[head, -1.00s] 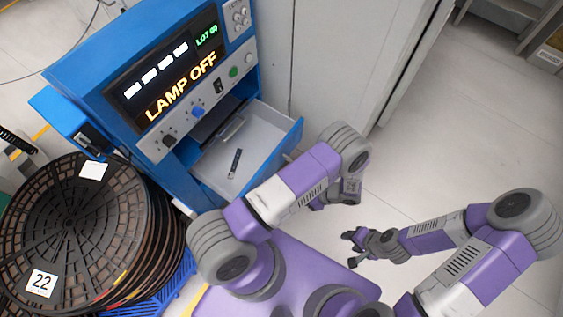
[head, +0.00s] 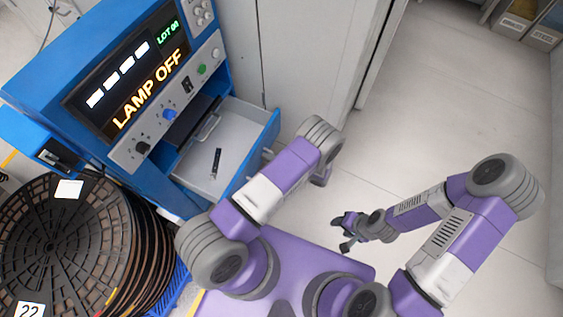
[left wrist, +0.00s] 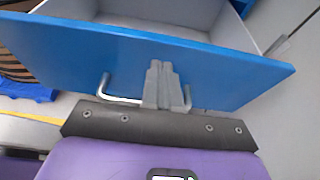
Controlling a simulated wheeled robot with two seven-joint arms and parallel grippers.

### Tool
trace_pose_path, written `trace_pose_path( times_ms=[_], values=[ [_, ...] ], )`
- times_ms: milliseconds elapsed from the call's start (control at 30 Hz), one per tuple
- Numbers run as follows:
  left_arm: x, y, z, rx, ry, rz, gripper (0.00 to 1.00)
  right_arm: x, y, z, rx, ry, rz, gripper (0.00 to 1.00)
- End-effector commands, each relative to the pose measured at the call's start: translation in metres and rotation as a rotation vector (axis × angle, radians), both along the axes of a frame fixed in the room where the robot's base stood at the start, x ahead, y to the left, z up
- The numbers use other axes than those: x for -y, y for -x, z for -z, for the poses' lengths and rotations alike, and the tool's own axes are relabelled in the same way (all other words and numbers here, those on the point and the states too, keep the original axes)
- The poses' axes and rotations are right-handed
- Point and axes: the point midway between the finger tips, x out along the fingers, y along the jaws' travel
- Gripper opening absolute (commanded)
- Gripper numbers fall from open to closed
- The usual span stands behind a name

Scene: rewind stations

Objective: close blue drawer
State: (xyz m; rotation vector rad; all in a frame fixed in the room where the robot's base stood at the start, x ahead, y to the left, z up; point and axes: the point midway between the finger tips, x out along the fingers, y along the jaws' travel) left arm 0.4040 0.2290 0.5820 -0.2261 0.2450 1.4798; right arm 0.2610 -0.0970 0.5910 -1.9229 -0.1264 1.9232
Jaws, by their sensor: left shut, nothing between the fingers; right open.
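The blue drawer (head: 262,143) stands open from the blue machine, its grey inside showing with a small dark object (head: 216,162) lying in it. In the left wrist view the drawer's blue front (left wrist: 75,52) fills the upper part, with a silver handle (left wrist: 122,99) on it. My left gripper (left wrist: 159,68) is shut and empty, its fingers pointing at the front between the handle's two ends. I cannot tell whether the fingertips touch it. In the head view my left arm hides this gripper. My right gripper (head: 340,232) is open and empty, well right of the drawer.
The machine (head: 85,60) has a lit panel reading "LAMP OFF" with knobs below. A stack of large black reels (head: 60,240) stands at left. A grey cabinet (head: 305,55) stands behind the drawer. The floor at right is clear, with labelled bins (head: 515,25) at the far upper right.

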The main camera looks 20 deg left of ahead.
Motion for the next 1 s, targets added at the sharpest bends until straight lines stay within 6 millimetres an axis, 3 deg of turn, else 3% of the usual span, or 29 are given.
trace_pose_path(
  times_ms=[200, 767, 1000],
  values=[
    [-0.022, -0.002, 0.000, 0.000, 0.001, -0.001, 0.00, 0.000, 0.000, 0.004, 0.000, 0.000, 0.000, 0.50],
    [-0.030, -0.002, -0.001, 0.000, 0.001, -0.002, 0.00, 0.000, 0.000, 0.004, 0.000, 0.000, 0.000, 0.50],
    [-0.064, -0.004, -0.001, 0.000, -0.002, -0.004, 0.00, 0.000, 0.000, 0.005, 0.000, 0.000, 0.000, 0.50]
  ],
)
